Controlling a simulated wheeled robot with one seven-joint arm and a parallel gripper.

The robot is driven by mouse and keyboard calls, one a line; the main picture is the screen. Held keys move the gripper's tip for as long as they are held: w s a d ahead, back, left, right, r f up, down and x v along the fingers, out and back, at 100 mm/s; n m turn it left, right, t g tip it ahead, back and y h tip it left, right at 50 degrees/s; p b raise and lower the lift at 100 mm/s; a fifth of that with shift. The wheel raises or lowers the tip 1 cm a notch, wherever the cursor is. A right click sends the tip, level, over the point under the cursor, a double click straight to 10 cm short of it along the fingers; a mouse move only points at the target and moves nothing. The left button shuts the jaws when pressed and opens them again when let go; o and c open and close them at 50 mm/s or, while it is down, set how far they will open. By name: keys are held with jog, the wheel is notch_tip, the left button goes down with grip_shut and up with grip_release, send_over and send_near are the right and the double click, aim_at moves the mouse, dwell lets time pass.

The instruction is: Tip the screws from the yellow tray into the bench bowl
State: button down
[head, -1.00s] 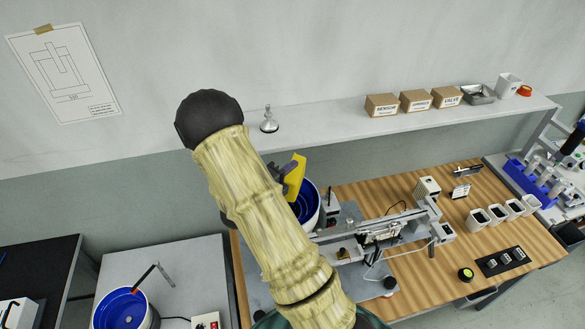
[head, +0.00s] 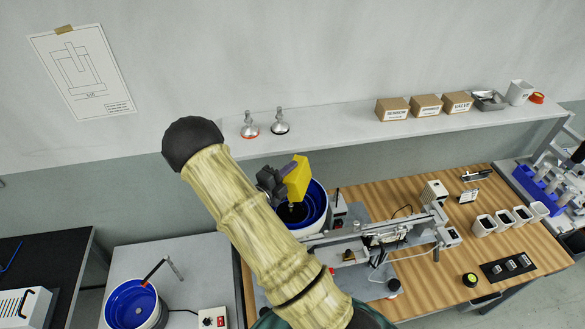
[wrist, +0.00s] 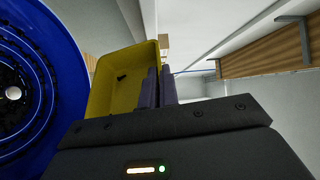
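My gripper (head: 287,172) is shut on the yellow tray (head: 298,180), its fingers closed on one side wall. The tray is tilted and held above the blue-lined bench bowl (head: 317,207), which is partly hidden by my arm. In the wrist view, the tray (wrist: 112,98) shows its inside, with a small dark cluster, seemingly screws (wrist: 122,76), against the yellow surface. The bowl (wrist: 62,60) fills the left of that view, with dark small pieces around its centre.
A second blue bowl (head: 133,303) stands on the grey cabinet at left. A screwdriver gantry (head: 385,232) lies right of the bench bowl. Several white cups (head: 503,217) stand at the bench's right. A shelf (head: 350,133) with labelled boxes (head: 425,104) runs behind.

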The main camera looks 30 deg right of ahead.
notch_tip(320, 180, up, 7)
jog(key=n+p, duration=0.1)
jog(key=p, duration=0.3)
jog(key=shift+w+a, duration=0.25)
jog(key=shift+w, duration=0.05)
jog(key=shift+f, duration=0.1)
jog(key=m, duration=0.1)
jog(key=r+m+y, duration=0.1)
jog(key=m, duration=0.3)
jog(key=shift+r+g+y, duration=0.25)
jog(key=shift+g+y, duration=0.05)
jog(key=shift+m, duration=0.3)
notch_tip(320, 180, up, 2)
jog(key=m+y+b, duration=0.1)
jog(key=m+b, duration=0.1)
jog(key=m, duration=0.1)
jog(key=m+y+b, duration=0.2)
jog(key=m, duration=0.1)
jog(key=shift+t, duration=0.4)
